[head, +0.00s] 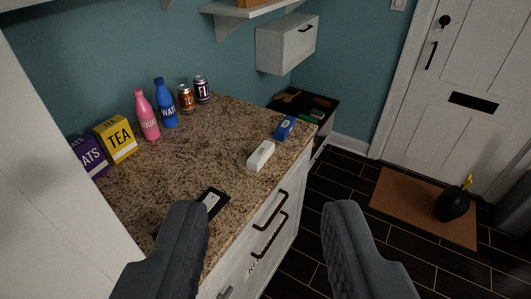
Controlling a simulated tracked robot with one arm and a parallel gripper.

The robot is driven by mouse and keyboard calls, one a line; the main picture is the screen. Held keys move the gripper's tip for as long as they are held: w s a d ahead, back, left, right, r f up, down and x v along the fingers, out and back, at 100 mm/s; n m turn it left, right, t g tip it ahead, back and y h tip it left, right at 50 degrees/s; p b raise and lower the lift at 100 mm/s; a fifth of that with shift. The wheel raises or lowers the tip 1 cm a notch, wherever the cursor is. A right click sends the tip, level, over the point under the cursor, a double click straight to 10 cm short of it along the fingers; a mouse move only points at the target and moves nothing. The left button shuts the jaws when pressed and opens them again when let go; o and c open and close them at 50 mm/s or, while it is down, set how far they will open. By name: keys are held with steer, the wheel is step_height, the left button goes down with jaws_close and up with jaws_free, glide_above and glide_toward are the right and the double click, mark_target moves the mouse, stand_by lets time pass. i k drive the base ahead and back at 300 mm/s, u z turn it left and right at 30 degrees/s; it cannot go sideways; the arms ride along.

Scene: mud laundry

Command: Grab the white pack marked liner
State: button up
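A small white pack (261,155) lies on the speckled granite counter, near its right front edge; its marking is too small to read. A blue pack (285,128) lies just beyond it, by the counter's far right corner. My gripper (272,222) is open and empty at the bottom of the view, its two dark fingers wide apart. It is nearer to me than the white pack and apart from it. No part of the white pack is hidden by the fingers.
A black flat item (212,202) lies on the counter by my left finger. A yellow TEA box (117,139), a purple box (88,156), pink and blue bottles (167,103) and two cans (186,98) line the wall. A wall cabinet (287,45) hangs above. The counter's middle is clear.

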mark_target(259, 158)
steer(key=i, duration=0.95)
steer(key=u, duration=0.05)
